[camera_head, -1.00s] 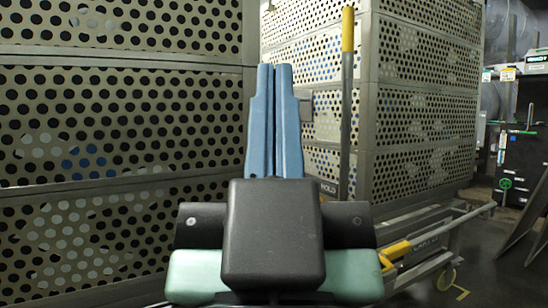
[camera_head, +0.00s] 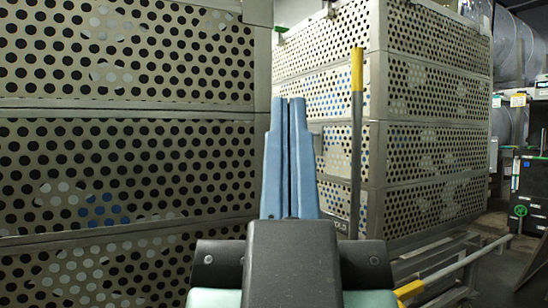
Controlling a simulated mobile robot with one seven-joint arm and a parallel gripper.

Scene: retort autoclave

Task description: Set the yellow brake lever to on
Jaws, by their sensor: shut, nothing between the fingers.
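An upright grey bar with a yellow top, which looks like the brake lever (camera_head: 357,72), stands right of centre in the head view, in front of a perforated cage corner. It is close to vertical, and its lower end is hidden behind my arm. My gripper (camera_head: 288,102) points up and away, with its two blue fingers together and nothing held. The fingertips are to the left of the lever and lower in the picture than its yellow top. A visible gap separates them from the bar.
A large perforated cage stack (camera_head: 125,115) fills the left side. Another perforated stack (camera_head: 435,125) stands behind the lever on a wheeled frame (camera_head: 440,252). A yellow piece (camera_head: 409,290) joins a pale rail at lower right. Dark floor is open at far right.

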